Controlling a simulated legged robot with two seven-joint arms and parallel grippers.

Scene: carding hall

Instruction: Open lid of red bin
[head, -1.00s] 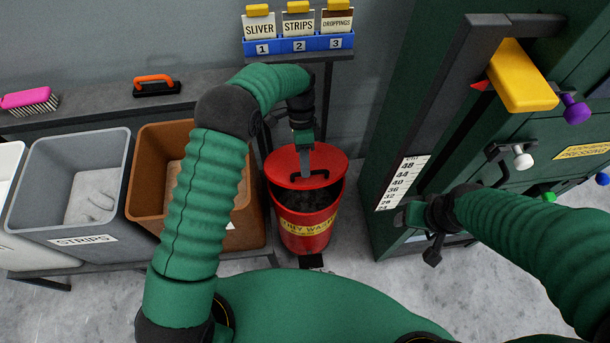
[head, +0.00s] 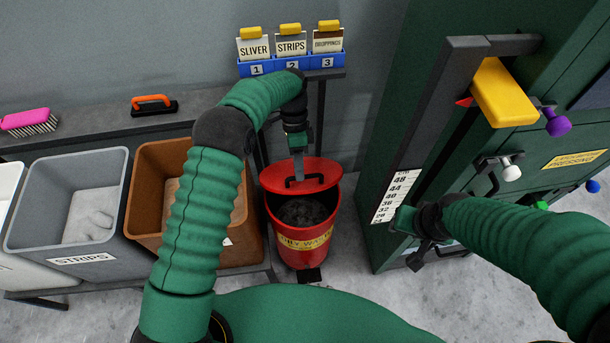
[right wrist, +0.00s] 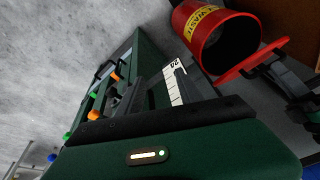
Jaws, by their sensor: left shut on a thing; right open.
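The red bin (head: 302,250) with a yellow label stands on the floor between the brown bin and the green machine. Its red lid (head: 326,178) is raised and tilted at the back, and dark fibrous waste (head: 302,211) shows inside. My left gripper (head: 298,174) is shut on the dark lid handle (head: 318,181). The bin (right wrist: 205,35) and its lifted lid (right wrist: 248,64) also show in the right wrist view. My right gripper (head: 402,219) is open and empty beside the machine's front; its fingers show poorly.
A grey bin (head: 75,190) marked STRIPS and a brown bin (head: 150,215) stand at left. A pink brush (head: 30,121) and an orange-handled tool (head: 154,103) lie on the ledge. A blue card holder (head: 291,65) is behind. The green machine (head: 400,130) stands close at right.

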